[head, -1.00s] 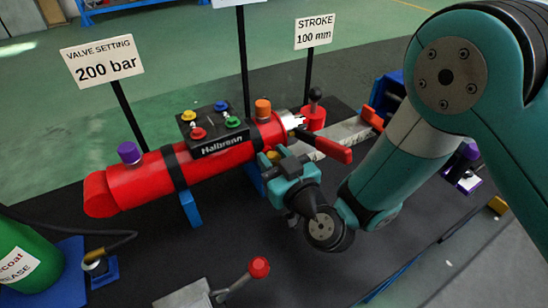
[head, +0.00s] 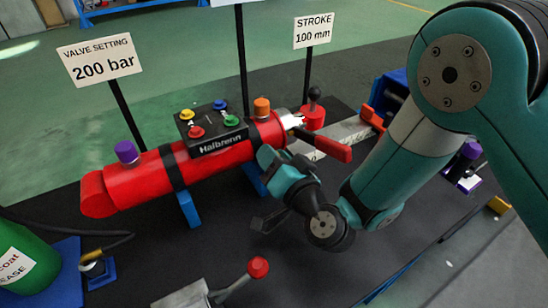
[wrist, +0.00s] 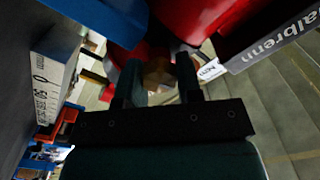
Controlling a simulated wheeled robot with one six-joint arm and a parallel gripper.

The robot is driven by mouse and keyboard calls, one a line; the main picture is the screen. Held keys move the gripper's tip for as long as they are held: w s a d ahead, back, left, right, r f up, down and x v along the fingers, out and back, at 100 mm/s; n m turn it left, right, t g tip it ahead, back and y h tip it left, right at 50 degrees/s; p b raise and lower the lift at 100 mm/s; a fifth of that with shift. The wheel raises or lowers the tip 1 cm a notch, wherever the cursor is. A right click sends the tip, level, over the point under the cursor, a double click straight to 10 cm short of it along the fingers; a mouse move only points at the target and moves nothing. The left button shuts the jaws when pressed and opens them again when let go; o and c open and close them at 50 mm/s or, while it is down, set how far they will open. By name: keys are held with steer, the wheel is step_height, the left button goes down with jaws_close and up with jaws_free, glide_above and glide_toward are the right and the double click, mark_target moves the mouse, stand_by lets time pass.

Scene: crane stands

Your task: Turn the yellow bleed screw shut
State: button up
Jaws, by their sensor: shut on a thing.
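The red cylinder (head: 130,185) with the black "Halbrenn" block (head: 218,140) lies across the stand in the head view. My gripper (head: 267,157) is at the near side of the cylinder's right end. In the wrist view my gripper (wrist: 158,76) has its two dark fingers closed around a small dull yellow piece, the yellow bleed screw (wrist: 158,72), between the fingertips. The screw is mostly hidden by the fingers there, and my gripper covers it in the head view. How far it is turned cannot be seen.
A red handle (head: 325,146) sticks out just right of my gripper. An orange cap (head: 262,107) and a purple cap (head: 127,152) stand on the cylinder. A red-knobbed lever (head: 258,267) is in front. The black mat between is clear.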

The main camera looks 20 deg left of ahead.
steer(key=shift+w+m, duration=0.1)
steer(key=shift+m, duration=0.4)
steer(key=o, duration=0.9)
steer(key=shift+o, duration=0.2)
